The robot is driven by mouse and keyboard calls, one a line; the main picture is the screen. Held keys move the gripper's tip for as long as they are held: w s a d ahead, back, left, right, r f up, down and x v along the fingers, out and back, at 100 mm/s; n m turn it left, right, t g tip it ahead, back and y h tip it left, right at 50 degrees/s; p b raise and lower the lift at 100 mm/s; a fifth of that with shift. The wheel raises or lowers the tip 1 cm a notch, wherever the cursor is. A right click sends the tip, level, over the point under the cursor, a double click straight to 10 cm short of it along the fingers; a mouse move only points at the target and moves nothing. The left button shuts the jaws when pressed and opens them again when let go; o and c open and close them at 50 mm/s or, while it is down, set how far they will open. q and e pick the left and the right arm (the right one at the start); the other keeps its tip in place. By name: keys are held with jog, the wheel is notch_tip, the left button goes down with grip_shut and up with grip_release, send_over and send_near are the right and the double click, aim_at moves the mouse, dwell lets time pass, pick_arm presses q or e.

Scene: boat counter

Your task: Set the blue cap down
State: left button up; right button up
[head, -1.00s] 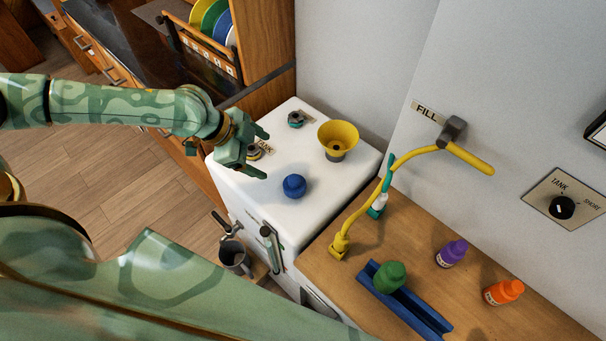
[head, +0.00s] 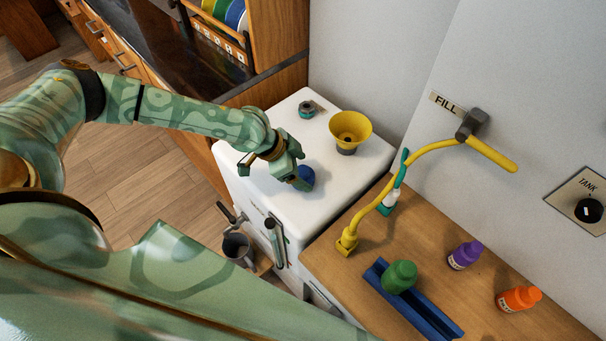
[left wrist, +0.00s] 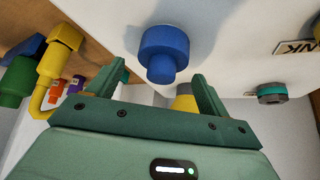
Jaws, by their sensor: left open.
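The blue cap (head: 307,177) sits on the white tank top (head: 318,205), clear of the yellow funnel. My left gripper (head: 281,178) is at the cap, from the left, and partly covers it in the head view. In the left wrist view the blue cap (left wrist: 164,52) shows whole, just ahead of and between the spread fingertips of the left gripper (left wrist: 160,82). The jaws are open and not closed on it. My right gripper is in neither view.
The yellow funnel (head: 350,131) and a dark and teal fitting (head: 307,109) stand on the tank top. A yellow hose (head: 391,180) arches beside it. The wooden counter holds a blue trough (head: 431,315) with a green bottle (head: 400,277), and purple (head: 465,255) and orange (head: 519,298) bottles.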

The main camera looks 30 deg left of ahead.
aim_at(302, 169)
pick_arm(q)
jog(key=x, duration=0.3)
jog(key=shift+w+b, duration=0.1)
jog(key=shift+b, duration=0.2)
jog(key=c, duration=1.1)
jog(key=shift+r, duration=0.15)
